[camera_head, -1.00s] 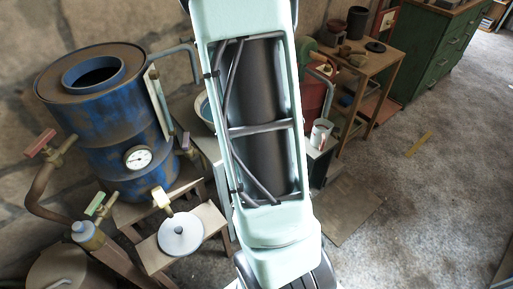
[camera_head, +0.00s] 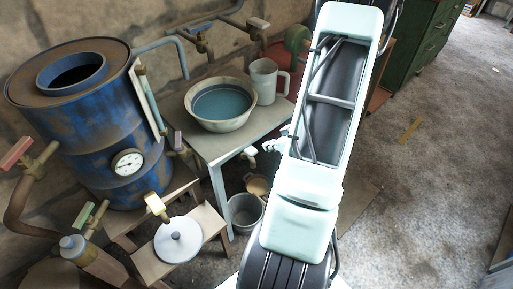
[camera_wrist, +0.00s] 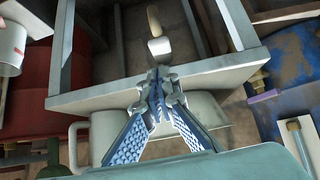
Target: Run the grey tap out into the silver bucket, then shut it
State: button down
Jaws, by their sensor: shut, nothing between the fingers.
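The grey tap (camera_head: 250,153) has a pale grey handle and hangs at the front edge of the small table, under the basin. The silver bucket (camera_head: 245,211) stands on the floor below it, partly hidden by my arm. No water stream is visible. My gripper (camera_head: 272,146) is just right of the tap in the head view. In the wrist view my gripper (camera_wrist: 157,88) has its fingertips together and empty, with a pale grey tap part (camera_wrist: 159,47) just beyond them. I cannot tell whether they touch.
A basin (camera_head: 247,118) of bluish liquid and a pale jug (camera_head: 264,82) stand on the table (camera_head: 202,137). A blue drum (camera_head: 108,150) with a gauge stands left. A low stool (camera_head: 140,262) carries a white lid. Other valves line the left. Open floor lies right.

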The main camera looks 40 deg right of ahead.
aim_at(255, 153)
jog(key=shift+s+f, duration=0.1)
dwell(0.3)
jog(key=b+x, duration=0.2)
jog(key=x, duration=0.8)
jog(key=f, duration=0.1)
jog(key=s+f+b, duration=0.1)
jog(key=shift+s+f, duration=0.2)
jog(key=shift+f, duration=0.2)
jog(key=shift+s+a+f, duration=0.15)
dwell(2.6)
jog(key=shift+w+r, duration=0.4)
jog(key=shift+w, duration=0.1)
dwell(1.5)
